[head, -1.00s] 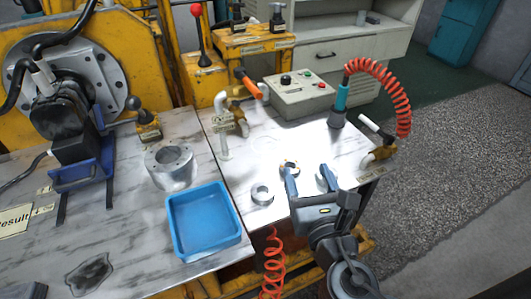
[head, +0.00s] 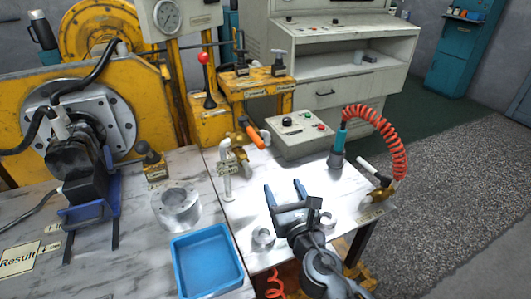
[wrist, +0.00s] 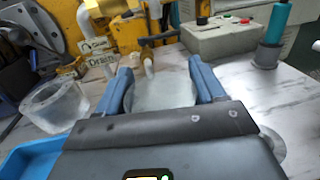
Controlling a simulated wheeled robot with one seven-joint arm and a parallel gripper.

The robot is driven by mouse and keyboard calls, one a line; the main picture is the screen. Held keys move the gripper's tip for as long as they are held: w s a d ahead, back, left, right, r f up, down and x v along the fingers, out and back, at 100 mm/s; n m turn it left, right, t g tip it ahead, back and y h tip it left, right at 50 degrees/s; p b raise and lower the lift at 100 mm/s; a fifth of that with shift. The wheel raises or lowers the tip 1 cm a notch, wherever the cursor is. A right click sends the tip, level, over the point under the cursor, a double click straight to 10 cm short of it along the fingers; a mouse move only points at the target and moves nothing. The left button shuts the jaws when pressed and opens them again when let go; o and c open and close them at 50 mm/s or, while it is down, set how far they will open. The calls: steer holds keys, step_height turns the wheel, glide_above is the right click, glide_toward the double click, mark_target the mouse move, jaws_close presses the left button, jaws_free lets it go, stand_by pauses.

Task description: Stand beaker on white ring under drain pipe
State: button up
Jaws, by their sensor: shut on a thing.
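My gripper (head: 287,190) is over the pale bench top, its blue fingers pointing toward the back. In the wrist view, the fingers (wrist: 160,75) stand on either side of a clear, round beaker (wrist: 160,90), and they are shut on it. The beaker hardly shows in the head view. The white drain pipe (head: 226,185) stands to the left of my gripper; in the wrist view, a white pipe end and a Drain label (wrist: 160,36) are just beyond the beaker. The white ring cannot be made out now against the bright bench. Beaker height above the bench is unclear.
Small metal rings (head: 263,238) lie near my gripper. A grey control box (head: 298,135) stands behind, and a teal nozzle with a red coiled hose (head: 338,150) at right.

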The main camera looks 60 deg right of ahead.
steer(key=f+x, duration=0.1)
steer(key=x, duration=0.4)
steer(key=f+b+x, duration=0.1)
steer(key=x, duration=0.5)
steer(key=f+b+x, duration=0.1)
steer(key=x, duration=0.5)
steer(key=shift+d+f, duration=0.15)
steer(key=shift+f, duration=0.15)
steer(key=shift+f, duration=0.15)
steer(key=o, duration=1.3)
